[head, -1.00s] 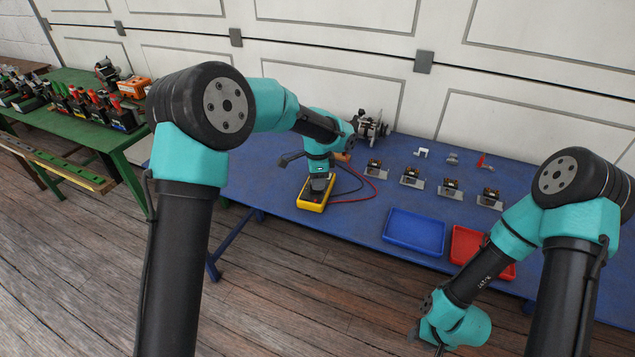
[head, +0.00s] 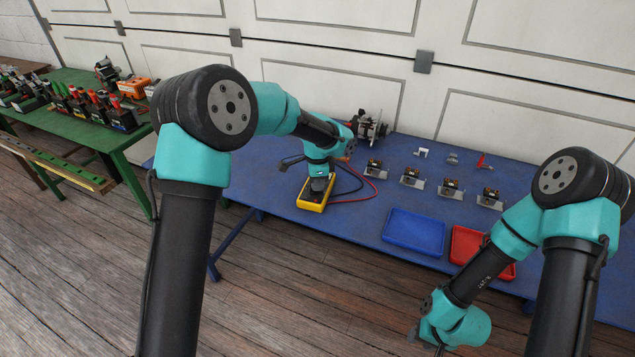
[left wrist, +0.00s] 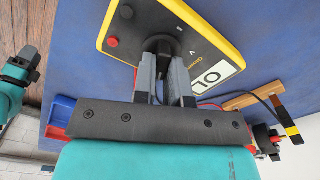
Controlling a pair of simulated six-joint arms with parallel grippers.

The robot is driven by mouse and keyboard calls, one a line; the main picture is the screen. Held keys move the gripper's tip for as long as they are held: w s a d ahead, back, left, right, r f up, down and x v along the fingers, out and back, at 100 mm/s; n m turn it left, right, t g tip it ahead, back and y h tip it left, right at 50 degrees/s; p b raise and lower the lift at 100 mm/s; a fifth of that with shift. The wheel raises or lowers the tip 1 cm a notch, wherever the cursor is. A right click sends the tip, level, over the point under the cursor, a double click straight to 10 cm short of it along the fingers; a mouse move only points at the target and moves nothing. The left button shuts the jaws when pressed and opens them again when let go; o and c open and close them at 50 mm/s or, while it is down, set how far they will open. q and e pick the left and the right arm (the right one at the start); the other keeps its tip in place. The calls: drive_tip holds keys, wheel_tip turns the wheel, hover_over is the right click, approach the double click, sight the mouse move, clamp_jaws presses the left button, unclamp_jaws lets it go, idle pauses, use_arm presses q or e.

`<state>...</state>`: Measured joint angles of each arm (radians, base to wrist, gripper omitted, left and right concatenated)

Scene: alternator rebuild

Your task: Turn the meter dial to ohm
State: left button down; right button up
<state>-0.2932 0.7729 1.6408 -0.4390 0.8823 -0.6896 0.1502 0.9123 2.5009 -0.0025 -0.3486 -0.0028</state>
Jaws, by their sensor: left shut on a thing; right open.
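The yellow-edged meter (head: 314,197) lies on the blue table near its front left edge. In the left wrist view its grey face (left wrist: 185,25) shows a display reading, a red button and the black dial (left wrist: 160,44). My left gripper (head: 319,182) points down over the meter. In the left wrist view its two fingers (left wrist: 163,70) are shut on the dial. The dial's pointer and most of its markings are hidden or too small to read. My right gripper (head: 440,347) hangs low in front of the table, and its fingers are barely visible.
Red and black leads run right from the meter. A blue tray (head: 414,251) and a red tray (head: 468,243) sit at the front. Several small parts stand behind them, and an alternator (head: 370,127) stands at the back. A green table (head: 66,82) holds more items at the left.

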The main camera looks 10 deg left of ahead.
use_arm(q)
drive_tip(key=shift+n, duration=0.4)
drive_tip(key=shift+w+a+n, duration=0.1)
drive_tip(key=shift+n, duration=1.45)
drive_tip(key=shift+w+n, duration=0.1)
drive_tip(key=shift+n, duration=1.45)
drive_tip(key=c, duration=1.2)
unclamp_jaws()
drive_tip(key=shift+o, duration=0.2)
drive_tip(key=shift+r, duration=0.1)
wheel_tip(320, 180, up, 17)
drive_tip(key=shift+r, duration=0.15)
